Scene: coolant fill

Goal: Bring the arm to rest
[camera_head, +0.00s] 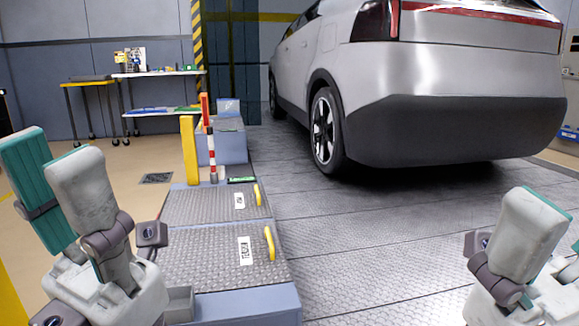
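My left arm (82,190) stands folded at the lower left, with grey-white and teal links and dark joints. A small dark block (152,234) shows beside its wrist area. I cannot make out the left fingertips or whether they are open or shut, and I see nothing held there. My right arm (524,235) is folded at the lower right, partly cut off by the picture edge. Its gripper does not show. Both arms are apart from the car (440,90).
A low blue-grey platform with tread-plate lids (205,248) and yellow handles (269,243) lies just right of my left arm. Beyond it stand a yellow post (190,150) and a red-white post (211,155). Shelves (160,73) stand at the back left. The metal floor (370,240) between my arms is clear.

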